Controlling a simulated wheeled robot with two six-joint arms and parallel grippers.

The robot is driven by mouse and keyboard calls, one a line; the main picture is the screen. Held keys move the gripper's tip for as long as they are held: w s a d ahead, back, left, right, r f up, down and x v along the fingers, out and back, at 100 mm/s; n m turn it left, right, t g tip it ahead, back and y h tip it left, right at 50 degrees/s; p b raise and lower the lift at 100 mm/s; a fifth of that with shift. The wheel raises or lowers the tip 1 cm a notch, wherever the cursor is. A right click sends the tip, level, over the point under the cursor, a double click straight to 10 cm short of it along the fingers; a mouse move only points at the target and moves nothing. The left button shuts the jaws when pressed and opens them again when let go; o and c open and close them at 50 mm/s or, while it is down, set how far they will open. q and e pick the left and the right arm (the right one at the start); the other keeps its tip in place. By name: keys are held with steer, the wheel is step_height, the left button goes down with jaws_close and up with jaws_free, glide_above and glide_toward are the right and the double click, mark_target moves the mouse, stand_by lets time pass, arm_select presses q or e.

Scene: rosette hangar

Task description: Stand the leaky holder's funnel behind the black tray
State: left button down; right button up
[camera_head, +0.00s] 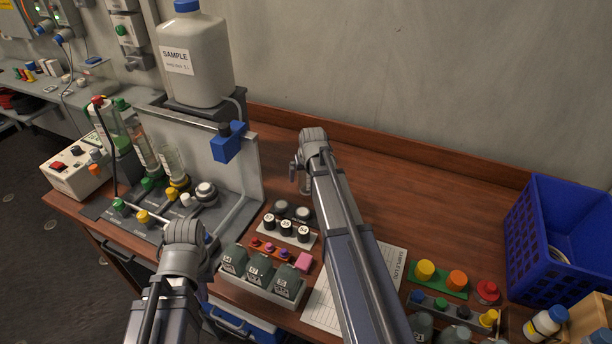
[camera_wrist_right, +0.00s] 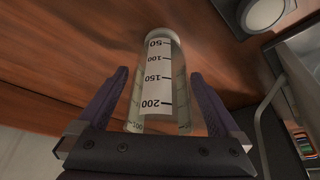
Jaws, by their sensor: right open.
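My right gripper (camera_wrist_right: 158,82) is open, with one finger on each side of a clear vessel with a 50 to 200 scale (camera_wrist_right: 158,62). This vessel looks like a funnel, over bare wood; contact with the fingers is unclear. In the head view my right gripper (camera_head: 298,175) is over the table behind the small racks, and its arm hides much there. Clear tubes (camera_head: 172,162) stand in the holder rack at left; I cannot tell which holder leaks. My left gripper (camera_head: 188,240) is in front of that rack, its fingers hidden. I cannot tell which tray is the black one.
A white rack of black-capped vials (camera_head: 287,231), a tray of grey bottles (camera_head: 258,292) and a paper sheet (camera_head: 322,300) lie near the arms. A blue crate (camera_head: 550,240) stands at right. A large sample bottle (camera_head: 196,65) stands at back. The table's back middle is clear.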

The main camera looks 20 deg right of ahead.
arm_select(q)
step_height(320, 180, up, 11)
steer(key=p, duration=1.1)
steer(key=shift+r, duration=0.2)
arm_select(e)
steer(key=v, duration=1.2)
steer(key=shift+r, duration=0.15)
steer(key=shift+d, duration=0.1)
